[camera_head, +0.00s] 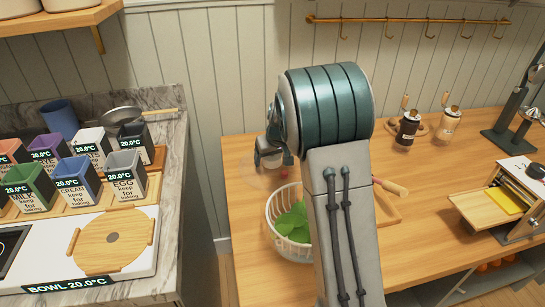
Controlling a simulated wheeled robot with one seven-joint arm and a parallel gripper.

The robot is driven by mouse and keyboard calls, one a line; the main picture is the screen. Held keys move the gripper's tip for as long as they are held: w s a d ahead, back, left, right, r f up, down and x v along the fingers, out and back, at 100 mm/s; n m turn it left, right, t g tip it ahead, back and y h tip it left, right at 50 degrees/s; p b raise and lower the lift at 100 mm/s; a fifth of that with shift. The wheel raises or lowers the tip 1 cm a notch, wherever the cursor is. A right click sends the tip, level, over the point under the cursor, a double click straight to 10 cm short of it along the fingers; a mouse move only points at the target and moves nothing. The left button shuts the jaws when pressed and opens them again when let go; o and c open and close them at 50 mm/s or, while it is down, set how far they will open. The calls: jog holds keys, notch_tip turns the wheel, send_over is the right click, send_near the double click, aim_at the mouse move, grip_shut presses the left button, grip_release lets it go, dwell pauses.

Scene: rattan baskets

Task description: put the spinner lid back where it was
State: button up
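A white slatted spinner basket (277,246) with green leaves (293,222) in it stands on the wooden counter, partly behind my arm. It has no lid over the part I can see. A faint, see-through round shape (258,181) with a small red spot beside it shows just behind the basket; it may be the spinner lid, but I cannot tell for sure. The end of my arm, with my gripper (268,157), is above and behind the basket, near that faint shape. My gripper's fingers are mostly hidden by the arm, so its grip is unclear.
At left, a marble counter holds several labelled boxes (83,189), a round wooden lid (112,240) and a blue cup (60,118). Right of my arm are a wooden board with a handle (390,187), two grinders (408,128) and a pasta machine (510,196). A hook rail (410,20) runs along the wall.

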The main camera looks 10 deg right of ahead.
jog(key=p+v, duration=0.1)
jog(key=v, duration=1.1)
jog(key=shift+r, duration=0.2)
jog(key=s+r+m+g+p, duration=0.1)
jog(key=s+r+p, duration=0.1)
jog(key=s, duration=1.2)
jog(key=s+a+r+m+p, duration=0.1)
jog(key=s+r+p, duration=0.2)
jog(key=s, duration=1.1)
jog(key=shift+s+g+h+p, duration=0.4)
jog(key=shift+p, duration=0.6)
